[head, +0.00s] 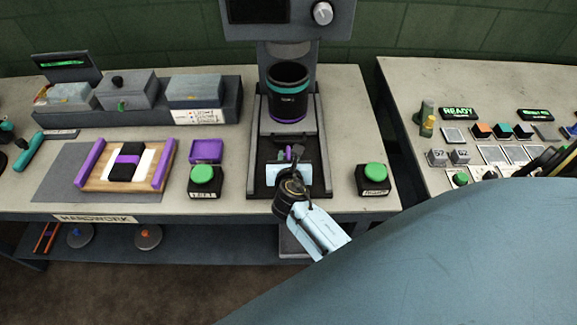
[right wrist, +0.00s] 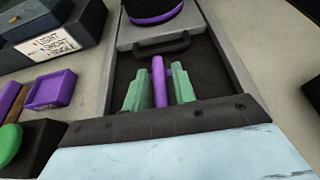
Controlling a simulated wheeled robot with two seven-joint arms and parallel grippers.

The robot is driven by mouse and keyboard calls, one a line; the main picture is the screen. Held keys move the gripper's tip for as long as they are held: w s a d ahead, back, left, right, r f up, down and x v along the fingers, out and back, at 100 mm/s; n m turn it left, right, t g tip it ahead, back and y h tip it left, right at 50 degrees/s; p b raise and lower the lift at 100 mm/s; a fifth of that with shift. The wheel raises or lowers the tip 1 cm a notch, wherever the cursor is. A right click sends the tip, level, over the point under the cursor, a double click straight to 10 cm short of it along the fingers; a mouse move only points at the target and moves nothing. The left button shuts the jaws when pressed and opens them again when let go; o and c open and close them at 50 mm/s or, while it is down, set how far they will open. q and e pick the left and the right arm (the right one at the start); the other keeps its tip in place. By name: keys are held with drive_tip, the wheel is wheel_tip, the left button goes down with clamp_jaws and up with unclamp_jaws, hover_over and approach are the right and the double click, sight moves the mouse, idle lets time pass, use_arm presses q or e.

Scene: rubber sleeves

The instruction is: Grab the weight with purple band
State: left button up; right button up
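A black cylinder (head: 287,92) stands on the machine's upper ledge, with a teal band near its top and a purple band (head: 288,118) at its bottom. The lower end and purple band (right wrist: 156,18) also show at the top of the right wrist view. My right gripper (head: 288,154) is below and in front of it, over the machine's dark recessed bed. Its green fingers (right wrist: 159,88) stand apart on either side of a narrow purple bar (right wrist: 159,82), with small gaps showing. The cylinder is not between the fingers. My left gripper is not in view.
Green buttons (head: 202,174) and (head: 374,173) flank the bed. A purple tray (head: 206,150) and a wooden board with purple sides (head: 163,177) are at left. Discs with blue (head: 80,235) and orange (head: 148,236) centres lie on the lower shelf. A second table (head: 410,85) is right.

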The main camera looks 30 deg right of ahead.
clamp_jaws()
idle(1.0)
drive_tip(key=shift+r, duration=0.1)
